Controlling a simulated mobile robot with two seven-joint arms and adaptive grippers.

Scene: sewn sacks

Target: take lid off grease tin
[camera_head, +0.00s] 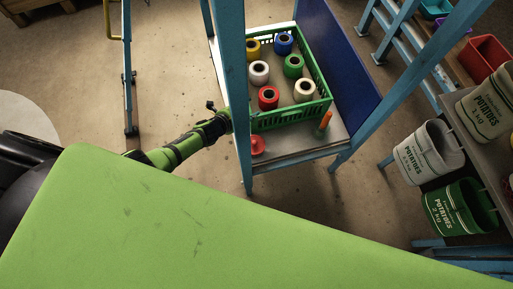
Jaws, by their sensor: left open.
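A small round red thing (257,145), which may be the grease tin or its lid, sits on the grey shelf near its front left corner, just right of a blue post. Lid and tin cannot be told apart at this size. My left gripper (226,118) is at the end of the green and black arm from the left. It is open, at the left side of the blue post, a little above and left of the red thing. The post hides part of what is around its fingertips. My right gripper is not in view.
A green crate (291,117) with several coloured spools stands on the shelf (300,144). An orange-handled tool (324,122) stands at its front right. The blue post (234,60) is close to my gripper. Potato sacks (426,154) hang at the right.

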